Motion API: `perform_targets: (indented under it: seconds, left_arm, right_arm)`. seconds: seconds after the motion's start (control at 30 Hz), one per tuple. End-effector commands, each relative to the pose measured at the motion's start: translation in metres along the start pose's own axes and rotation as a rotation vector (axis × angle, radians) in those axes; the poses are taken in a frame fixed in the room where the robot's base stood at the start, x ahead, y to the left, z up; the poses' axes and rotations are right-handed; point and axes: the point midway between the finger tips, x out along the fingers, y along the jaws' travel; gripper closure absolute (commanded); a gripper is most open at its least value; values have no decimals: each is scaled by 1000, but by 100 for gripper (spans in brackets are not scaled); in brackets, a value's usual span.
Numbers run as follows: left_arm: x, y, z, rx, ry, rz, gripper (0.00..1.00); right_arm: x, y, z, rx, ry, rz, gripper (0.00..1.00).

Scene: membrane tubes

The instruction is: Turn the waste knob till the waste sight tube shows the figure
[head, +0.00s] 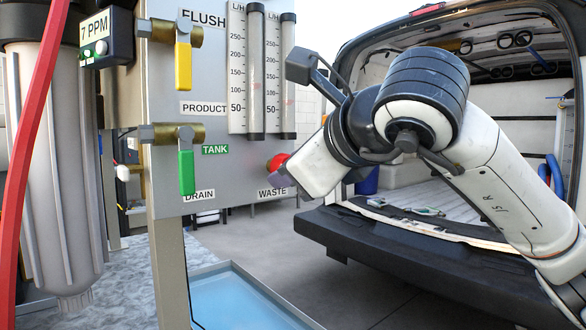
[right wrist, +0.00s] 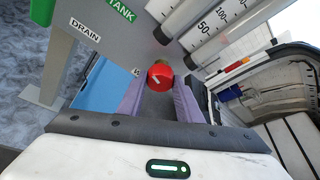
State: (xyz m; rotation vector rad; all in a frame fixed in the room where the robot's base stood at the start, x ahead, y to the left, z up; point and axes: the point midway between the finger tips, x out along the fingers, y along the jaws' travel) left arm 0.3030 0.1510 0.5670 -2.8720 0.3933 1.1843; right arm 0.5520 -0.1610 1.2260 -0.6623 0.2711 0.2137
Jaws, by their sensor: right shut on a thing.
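The red waste knob (head: 278,162) sits at the lower right of the grey panel, just above the WASTE label (head: 272,192). Two upright sight tubes with L/H scales stand above: one at left (head: 254,70) and one at right (head: 287,75). Neither carries a readable name, and I cannot make out a clear float level in either. My left gripper is not in view.
A yellow-handled valve (head: 183,65) and a green-handled valve (head: 187,172) are on the panel's left. A grey filter housing (head: 60,170) and red hose (head: 38,120) stand further left. A blue tray (head: 235,300) lies below. An open van (head: 400,235) is behind my right arm.

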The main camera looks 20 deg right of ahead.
Motion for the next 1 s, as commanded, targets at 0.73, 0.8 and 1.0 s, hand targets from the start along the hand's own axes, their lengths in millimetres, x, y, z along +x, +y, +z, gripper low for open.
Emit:
perform_targets:
  seconds: [0.73, 0.8, 1.0]
  left_arm:
    - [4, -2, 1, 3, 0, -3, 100]
    - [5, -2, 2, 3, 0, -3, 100]
    - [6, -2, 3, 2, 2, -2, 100]
  right_arm:
    - [-15, 0, 1, 2, -3, -1, 49]
    - [-28, -1, 1, 1, -6, -3, 49]
    - [-69, -1, 1, 1, -7, -3, 49]
